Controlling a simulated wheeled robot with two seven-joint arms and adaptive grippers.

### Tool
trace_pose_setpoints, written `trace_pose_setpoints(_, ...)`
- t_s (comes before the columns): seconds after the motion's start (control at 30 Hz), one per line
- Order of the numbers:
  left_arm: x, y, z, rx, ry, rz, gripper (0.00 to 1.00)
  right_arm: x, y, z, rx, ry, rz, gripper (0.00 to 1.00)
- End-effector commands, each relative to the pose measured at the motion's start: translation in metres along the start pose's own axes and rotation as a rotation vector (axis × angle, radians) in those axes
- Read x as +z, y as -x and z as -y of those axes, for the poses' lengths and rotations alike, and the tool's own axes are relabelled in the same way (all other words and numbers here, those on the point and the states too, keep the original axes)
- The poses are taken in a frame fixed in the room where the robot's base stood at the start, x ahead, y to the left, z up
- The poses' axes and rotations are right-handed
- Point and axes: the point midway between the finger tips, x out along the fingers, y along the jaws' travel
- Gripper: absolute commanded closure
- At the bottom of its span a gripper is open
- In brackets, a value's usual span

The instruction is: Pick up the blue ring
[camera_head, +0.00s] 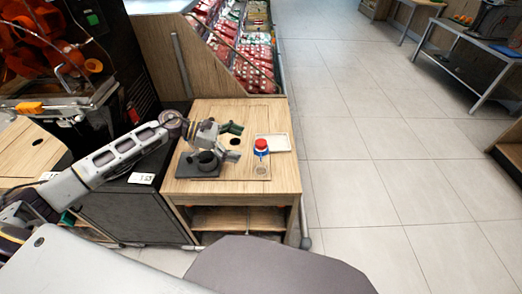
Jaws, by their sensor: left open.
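A small blue ring (261,152) shows around a jar-like item with a red top (261,144), on the right part of the wooden table. My left arm comes in from the left, and its gripper (231,134) is above the table, open, to the left of the ring and apart from it. My right gripper is not in view.

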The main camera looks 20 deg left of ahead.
Motion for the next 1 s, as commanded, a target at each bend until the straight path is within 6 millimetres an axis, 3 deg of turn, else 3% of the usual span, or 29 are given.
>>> trace_pose_setpoints(0.57,0.0,-0.01,0.001,-0.001,0.0,0.0,0.04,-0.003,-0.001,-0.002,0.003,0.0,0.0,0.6)
trace_pose_setpoints(1.0,-0.001,-0.051,0.004,-0.001,-0.001,0.001,0.04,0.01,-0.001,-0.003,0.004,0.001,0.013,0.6)
